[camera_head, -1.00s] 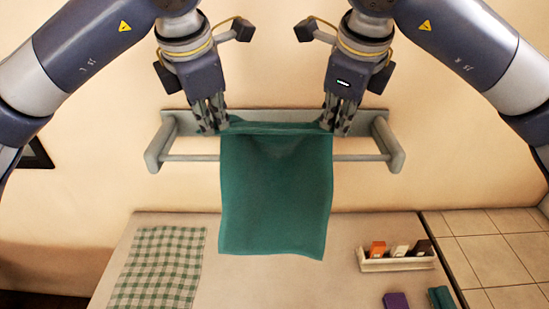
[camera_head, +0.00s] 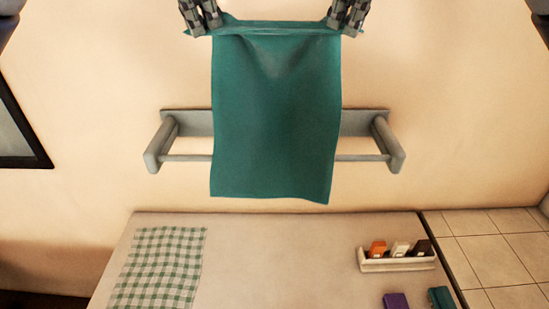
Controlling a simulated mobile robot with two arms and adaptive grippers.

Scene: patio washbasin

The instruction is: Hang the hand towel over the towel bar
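The green hand towel (camera_head: 272,120) hangs down from its top edge, stretched between my two grippers. My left gripper (camera_head: 203,30) is shut on its top left corner and my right gripper (camera_head: 345,27) on its top right corner, both at the top of the view. The grey towel bar (camera_head: 362,157) runs between two end brackets on a wall-mounted back plate. The towel covers the middle of the bar, and its lower edge shows below it. Whether the cloth touches the bar cannot be told.
A counter below holds a green checked cloth (camera_head: 160,265), a small rack (camera_head: 397,262) with several coloured blocks, a purple block (camera_head: 396,302) and a green block (camera_head: 441,298). A dark frame (camera_head: 18,130) is at the left. Tiles lie at the right.

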